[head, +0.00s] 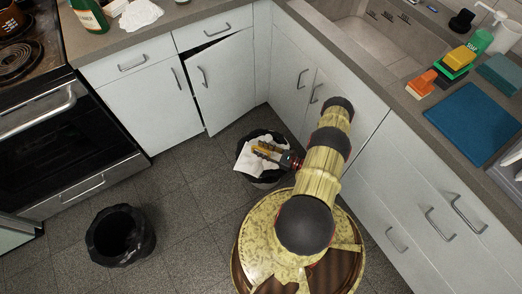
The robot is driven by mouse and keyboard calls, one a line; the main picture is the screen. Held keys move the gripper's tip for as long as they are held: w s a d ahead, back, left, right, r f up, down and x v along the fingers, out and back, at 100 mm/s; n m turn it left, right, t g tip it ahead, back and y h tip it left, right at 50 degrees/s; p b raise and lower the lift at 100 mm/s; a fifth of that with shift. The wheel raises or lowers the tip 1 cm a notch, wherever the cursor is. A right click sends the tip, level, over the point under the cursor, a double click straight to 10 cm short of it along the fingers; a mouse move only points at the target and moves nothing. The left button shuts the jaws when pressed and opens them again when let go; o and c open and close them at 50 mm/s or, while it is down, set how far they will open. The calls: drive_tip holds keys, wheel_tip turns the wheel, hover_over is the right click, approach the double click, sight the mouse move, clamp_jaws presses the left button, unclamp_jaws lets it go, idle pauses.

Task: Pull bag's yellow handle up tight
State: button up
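A bin (246,136) with a dark rim stands on the floor by the corner cabinets, with a white bag (255,166) bunched at its mouth. My gripper (264,149) reaches in from the right, low over the bag. A small yellow-orange piece shows at the gripper's end; I cannot tell whether it is the bag's yellow handle or part of the fingers. The fingertips are too small to show whether they are open or shut. My arm hides part of the bin's right side.
A second bin (120,236) with a black liner stands on the floor at left. A cabinet door (222,83) behind the white bag is slightly ajar. Cabinets line the right side, and the oven (50,130) is at left. The tiled floor (190,185) between the bins is clear.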

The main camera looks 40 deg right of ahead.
drive_tip(key=shift+w, duration=0.15)
drive_tip(key=shift+c, duration=0.9)
clamp_jaws()
